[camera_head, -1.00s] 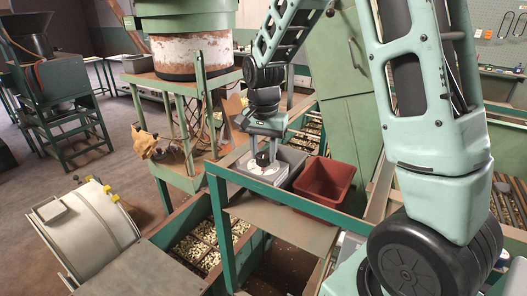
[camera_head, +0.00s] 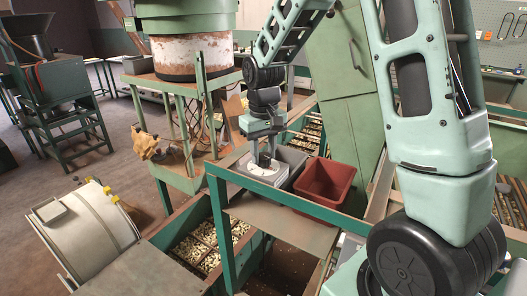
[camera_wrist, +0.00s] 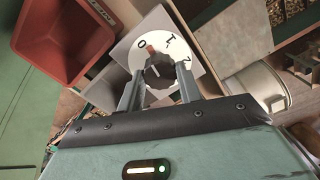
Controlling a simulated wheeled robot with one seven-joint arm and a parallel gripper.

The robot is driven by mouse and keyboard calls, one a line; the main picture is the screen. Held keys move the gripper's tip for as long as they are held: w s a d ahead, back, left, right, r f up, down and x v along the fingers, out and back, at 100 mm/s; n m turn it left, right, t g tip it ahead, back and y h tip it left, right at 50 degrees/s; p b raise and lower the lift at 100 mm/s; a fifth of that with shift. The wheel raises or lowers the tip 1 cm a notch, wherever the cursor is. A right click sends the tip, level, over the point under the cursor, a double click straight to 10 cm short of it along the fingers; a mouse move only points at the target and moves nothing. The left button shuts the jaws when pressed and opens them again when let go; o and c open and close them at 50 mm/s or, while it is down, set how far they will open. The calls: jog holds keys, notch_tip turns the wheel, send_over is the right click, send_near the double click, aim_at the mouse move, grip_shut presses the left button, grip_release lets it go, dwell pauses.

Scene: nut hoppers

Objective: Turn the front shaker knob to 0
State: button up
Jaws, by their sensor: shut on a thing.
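The shaker knob (camera_wrist: 162,78) is dark and sits at the centre of a white dial (camera_wrist: 163,46) in the wrist view. The dial shows 0, 1 and 2. A brown-orange mark at the knob's edge lies close to the 0, on the side toward the 1; I cannot tell whether it is exactly on 0. My gripper (camera_wrist: 160,80) is shut on the knob, one finger on each side. In the head view my gripper (camera_head: 263,163) points down onto the pale control plate (camera_head: 258,177); the knob is mostly hidden by the fingers there.
A red bin (camera_head: 325,183) stands just right of the plate and shows in the wrist view (camera_wrist: 62,42). A green frame (camera_head: 219,220) surrounds the hopper, with trays of nuts (camera_head: 207,245) below. A metal drum (camera_head: 88,230) stands at left.

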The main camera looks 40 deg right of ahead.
aim_at(264, 155)
jog(key=shift+n, duration=1.1)
jog(key=o, duration=1)
notch_tip(264, 155, up, 18)
jog(key=b, duration=0.3)
jog(key=shift+f, duration=0.25)
